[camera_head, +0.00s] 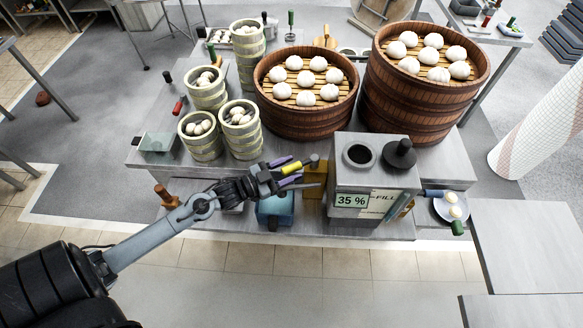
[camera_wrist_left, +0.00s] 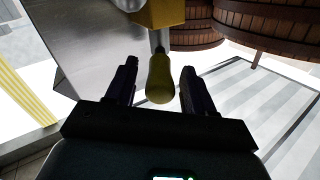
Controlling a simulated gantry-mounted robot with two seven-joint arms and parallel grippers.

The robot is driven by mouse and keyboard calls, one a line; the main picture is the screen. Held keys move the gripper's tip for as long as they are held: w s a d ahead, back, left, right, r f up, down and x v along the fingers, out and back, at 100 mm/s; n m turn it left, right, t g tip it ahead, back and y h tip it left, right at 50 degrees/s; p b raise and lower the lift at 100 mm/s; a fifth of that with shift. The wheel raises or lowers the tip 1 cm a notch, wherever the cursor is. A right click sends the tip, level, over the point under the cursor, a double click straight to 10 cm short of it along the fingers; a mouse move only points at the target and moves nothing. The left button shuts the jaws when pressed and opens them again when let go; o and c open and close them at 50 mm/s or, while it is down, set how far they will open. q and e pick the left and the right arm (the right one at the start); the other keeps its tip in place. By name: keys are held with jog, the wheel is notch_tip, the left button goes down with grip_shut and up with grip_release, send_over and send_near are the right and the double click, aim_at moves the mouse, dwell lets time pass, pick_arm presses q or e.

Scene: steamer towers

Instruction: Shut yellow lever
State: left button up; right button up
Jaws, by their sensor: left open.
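The yellow lever (camera_head: 291,168) sticks out by the brass-coloured valve block (camera_head: 313,193), at the left of the grey fill machine. In the left wrist view the rounded yellow handle (camera_wrist_left: 160,80) hangs on a metal stem below the yellow block (camera_wrist_left: 158,13). My left gripper (camera_head: 288,173) is open, with one purple-tipped finger on each side of the handle. In the left wrist view there is a gap between the handle and each finger. Contact is not visible. My right gripper is not in view.
The fill machine (camera_head: 371,183) reads 35 % and stands right of the lever. A blue box (camera_head: 275,212) sits below my left gripper. Small steamers (camera_head: 242,142) and large wooden steamers (camera_head: 304,122) with buns stand behind. A plate (camera_head: 446,211) with buns is at right.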

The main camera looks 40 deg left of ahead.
pick_arm(q)
jog(key=shift+w+d, duration=0.2)
jog(key=shift+w, duration=0.35)
jog(key=shift+c, duration=0.3)
grip_shut()
